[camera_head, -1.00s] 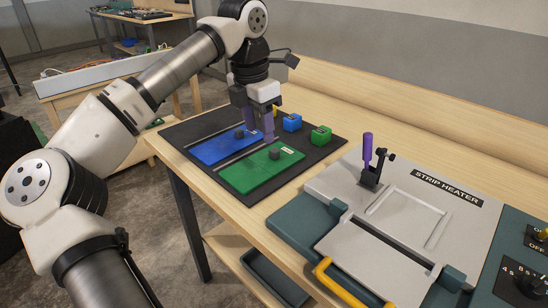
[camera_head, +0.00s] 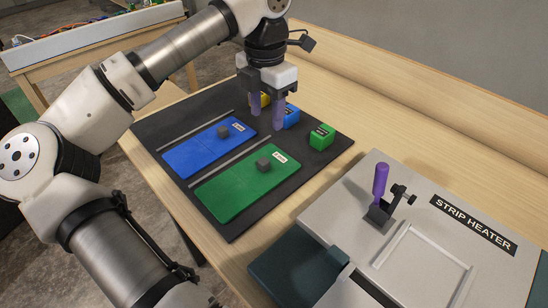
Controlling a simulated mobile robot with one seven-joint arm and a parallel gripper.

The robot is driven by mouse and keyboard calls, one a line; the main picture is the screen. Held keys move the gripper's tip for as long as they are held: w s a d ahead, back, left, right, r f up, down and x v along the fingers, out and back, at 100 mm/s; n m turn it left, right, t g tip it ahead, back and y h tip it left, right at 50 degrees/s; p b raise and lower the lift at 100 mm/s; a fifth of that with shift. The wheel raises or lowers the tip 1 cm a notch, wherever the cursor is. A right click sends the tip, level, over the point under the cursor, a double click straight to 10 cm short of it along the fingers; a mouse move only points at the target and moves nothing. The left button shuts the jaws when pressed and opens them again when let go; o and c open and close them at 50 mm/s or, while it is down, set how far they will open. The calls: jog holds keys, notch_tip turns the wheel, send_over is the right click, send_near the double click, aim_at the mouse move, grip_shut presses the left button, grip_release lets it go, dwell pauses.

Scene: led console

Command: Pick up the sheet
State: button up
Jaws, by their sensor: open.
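A blue sheet (camera_head: 195,152) and a green sheet (camera_head: 235,190) lie flat, side by side, on a black mat (camera_head: 300,168). Each sheet has a small dark block on it, the blue one's block (camera_head: 223,132) and the green one's block (camera_head: 263,164), with a white label beside it. My gripper (camera_head: 267,118) is open and empty, fingers pointing down. In the picture it is beyond the blocks on the sheets and partly in front of a blue cube (camera_head: 291,117). Its height above the mat is hard to tell.
A strip heater (camera_head: 430,225) with an upright purple handle (camera_head: 380,180) stands at the right. Bare wooden table (camera_head: 350,110) lies behind.

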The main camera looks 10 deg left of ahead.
jog(key=p, duration=0.1)
send_over(266, 159)
notch_tip(266, 159, down, 8)
jog(key=shift+d+r, duration=0.15)
jog(key=shift+r, duration=0.1)
jog(key=shift+f+p, duration=1.25)
jog(key=shift+f, duration=1.35)
grip_shut()
